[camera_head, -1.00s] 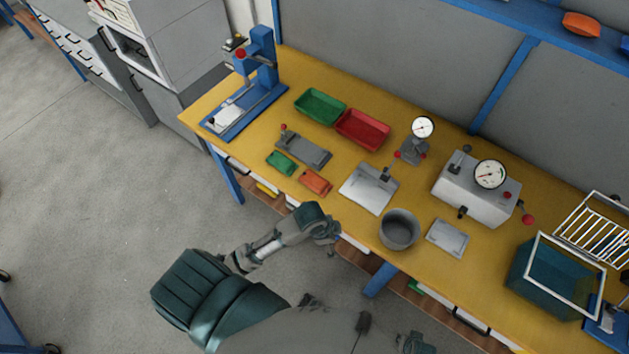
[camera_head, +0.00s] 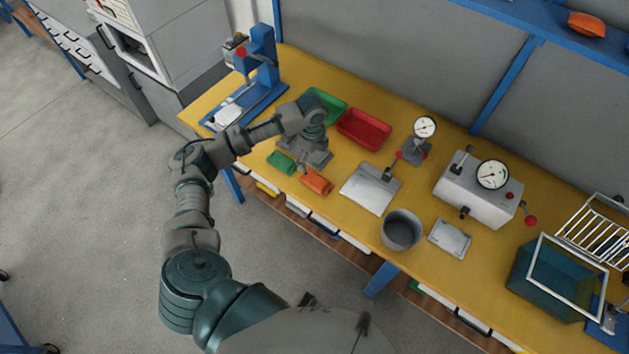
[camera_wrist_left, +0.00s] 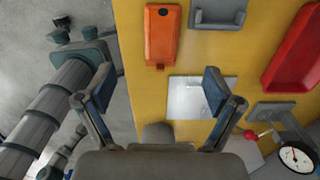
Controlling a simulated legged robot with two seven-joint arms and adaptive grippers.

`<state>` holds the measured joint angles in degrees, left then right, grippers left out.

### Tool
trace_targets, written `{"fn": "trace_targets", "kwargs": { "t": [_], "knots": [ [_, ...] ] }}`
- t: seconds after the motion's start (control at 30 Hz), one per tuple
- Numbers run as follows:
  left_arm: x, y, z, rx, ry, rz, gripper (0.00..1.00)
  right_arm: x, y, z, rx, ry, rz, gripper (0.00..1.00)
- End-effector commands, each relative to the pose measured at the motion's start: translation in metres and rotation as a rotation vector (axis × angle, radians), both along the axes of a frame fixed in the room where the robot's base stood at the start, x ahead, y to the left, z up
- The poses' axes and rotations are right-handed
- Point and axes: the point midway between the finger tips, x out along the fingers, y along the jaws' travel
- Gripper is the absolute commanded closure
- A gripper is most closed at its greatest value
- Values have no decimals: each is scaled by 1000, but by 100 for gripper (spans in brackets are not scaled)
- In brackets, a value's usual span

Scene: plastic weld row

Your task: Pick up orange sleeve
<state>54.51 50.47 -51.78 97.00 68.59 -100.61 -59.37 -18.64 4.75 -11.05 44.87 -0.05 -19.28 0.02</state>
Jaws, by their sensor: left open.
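The orange sleeve (camera_head: 316,182) lies on the yellow bench near its front edge, right of a similar green piece (camera_head: 281,162). In the left wrist view the orange sleeve (camera_wrist_left: 162,36) is at the top, beyond the fingertips. My left gripper (camera_head: 304,165) points down over the grey fixture, just behind the orange sleeve in the head view. In the left wrist view the left gripper (camera_wrist_left: 159,90) is wide open with nothing between its fingers. My right gripper is not in view.
A green tray (camera_head: 325,103) and a red tray (camera_head: 364,129) stand behind the arm. The grey fixture (camera_wrist_left: 218,15) is close beside the sleeve. A metal plate (camera_head: 369,188), grey cup (camera_head: 401,230) and gauge stand (camera_head: 414,150) are to the right.

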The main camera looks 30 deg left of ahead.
Motion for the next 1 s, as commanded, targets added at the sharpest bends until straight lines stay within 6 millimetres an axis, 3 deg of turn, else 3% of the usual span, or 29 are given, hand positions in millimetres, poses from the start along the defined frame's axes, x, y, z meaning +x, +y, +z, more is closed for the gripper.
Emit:
{"fn": "trace_targets", "kwargs": {
  "t": [0.1,0.23,0.47,0.77,1.0],
  "knots": [
    [-1,-1,-30,-1,2,0,8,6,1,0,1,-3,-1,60],
    [0,-3,-53,0,0,0,8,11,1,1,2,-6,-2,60],
    [0,-3,-72,0,-3,1,8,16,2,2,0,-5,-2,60],
    [2,-5,-115,0,-2,0,8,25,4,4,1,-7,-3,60],
    [2,-5,-120,0,-3,0,8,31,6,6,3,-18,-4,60]
  ]
}}
